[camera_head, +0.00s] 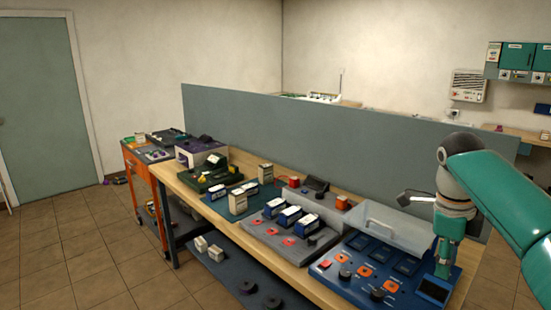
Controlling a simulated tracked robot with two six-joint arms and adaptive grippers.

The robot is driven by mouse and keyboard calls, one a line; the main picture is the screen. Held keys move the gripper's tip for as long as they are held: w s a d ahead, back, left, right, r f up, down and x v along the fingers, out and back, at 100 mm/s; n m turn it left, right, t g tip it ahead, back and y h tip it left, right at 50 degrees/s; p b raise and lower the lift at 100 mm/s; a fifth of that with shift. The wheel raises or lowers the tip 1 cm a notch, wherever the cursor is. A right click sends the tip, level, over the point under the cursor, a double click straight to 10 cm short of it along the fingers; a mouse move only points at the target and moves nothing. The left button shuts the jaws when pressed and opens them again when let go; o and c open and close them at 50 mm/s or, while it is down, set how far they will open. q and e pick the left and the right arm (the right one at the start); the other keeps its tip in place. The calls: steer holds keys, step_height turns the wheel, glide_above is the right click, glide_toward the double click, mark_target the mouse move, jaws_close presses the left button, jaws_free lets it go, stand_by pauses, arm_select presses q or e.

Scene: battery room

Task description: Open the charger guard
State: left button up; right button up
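The blue charger (338,277) sits at the right front end of the wooden bench, with dark bays, orange marks and black knobs on top. A clear guard panel (408,232) with a pale handle (379,227) stands along its back side, seemingly tilted up; its exact angle is hard to tell. My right gripper (442,273) comes in from the right and points down over the charger's right part, to the right of the guard. Its fingertips are small and close together, so I cannot tell whether they are open or shut. My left gripper is not in view.
A grey tray (262,231) with several blue-and-white batteries lies left of the charger. A green device (212,178) and upright boxes (237,202) stand farther left. A grey partition (300,132) runs behind the bench (192,184). An orange cart (143,178) stands at the far left end.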

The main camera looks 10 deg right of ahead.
steer(key=s+a+f+n+g+y, duration=0.15)
steer(key=a+f, duration=0.25)
steer(key=f, duration=0.6)
steer(key=s+a+f+n+g, duration=0.1)
steer(key=a+f+n+g, duration=0.2)
steer(key=f, duration=0.7)
steer(key=s+a+f+n+y, duration=0.1)
steer(key=s+a+f+n, duration=0.15)
steer(key=a+f, duration=0.6)
steer(key=s+a+f+n+t+y, duration=0.1)
steer(key=s+a+f+n+y, duration=0.1)
steer(key=s+a+f+n, duration=0.6)
steer(key=s+a+f+n+t+y, duration=0.1)
steer(key=s+a+f+n+y, duration=0.1)
steer(key=s+a+f+n, duration=0.6)
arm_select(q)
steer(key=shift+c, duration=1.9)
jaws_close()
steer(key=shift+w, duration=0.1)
arm_select(e)
steer(key=w+d+f+n+t, duration=0.1)
steer(key=d, duration=0.1)
steer(key=w+d+f+n+t, duration=0.1)
steer(key=n+t, duration=0.1)
steer(key=shift+w+d+f+n+h, duration=0.3)
steer(key=shift+w+d+f+h, duration=0.05)
steer(key=shift+w+d+f, duration=0.05)
